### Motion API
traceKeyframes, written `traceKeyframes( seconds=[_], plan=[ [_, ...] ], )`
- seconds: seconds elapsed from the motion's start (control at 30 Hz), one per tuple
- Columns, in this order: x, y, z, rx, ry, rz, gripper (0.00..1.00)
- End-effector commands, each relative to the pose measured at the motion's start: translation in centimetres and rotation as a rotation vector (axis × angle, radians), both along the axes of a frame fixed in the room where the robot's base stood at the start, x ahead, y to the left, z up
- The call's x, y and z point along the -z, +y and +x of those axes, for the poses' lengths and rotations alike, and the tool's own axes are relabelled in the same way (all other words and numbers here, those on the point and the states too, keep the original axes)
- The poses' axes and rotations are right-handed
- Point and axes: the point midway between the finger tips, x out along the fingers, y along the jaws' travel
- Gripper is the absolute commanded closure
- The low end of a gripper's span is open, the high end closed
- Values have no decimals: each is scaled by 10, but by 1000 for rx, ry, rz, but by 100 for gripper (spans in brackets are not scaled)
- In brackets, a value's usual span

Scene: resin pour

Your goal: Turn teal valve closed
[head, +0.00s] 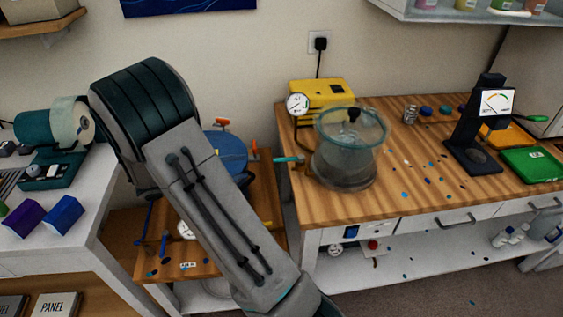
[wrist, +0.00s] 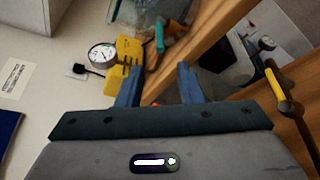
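The teal valve (head: 288,159) is a small teal handle at the left side of the glass chamber (head: 346,150), near the wooden bench's left edge in the head view. In the wrist view the teal valve (wrist: 159,37) shows upright beyond my fingertips, with the glass chamber (wrist: 132,12) behind it. My gripper (wrist: 160,84) has its two blue fingers spread apart with nothing between them, and is apart from the valve. In the head view my arm hides the gripper.
A yellow pump (head: 322,95) with a round gauge (head: 297,104) stands behind the chamber. A blue-lidded pot (head: 227,150) stands on a lower wooden stand to the left. Loose bits and a black dial stand (head: 474,150) are on the bench's right.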

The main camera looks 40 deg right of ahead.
Motion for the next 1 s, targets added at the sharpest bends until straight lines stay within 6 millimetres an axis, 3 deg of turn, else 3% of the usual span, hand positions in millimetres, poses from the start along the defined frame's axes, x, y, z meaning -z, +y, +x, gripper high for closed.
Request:
traceKeyframes(
  seconds=[0.17,0.5,0.7,1.0],
  plan=[
    [2,-19,-4,2,2,-6,67],
    [17,-87,-20,3,4,-4,67],
    [24,-117,-26,2,2,-3,67],
    [29,-131,-29,0,0,-2,67]
  ],
)
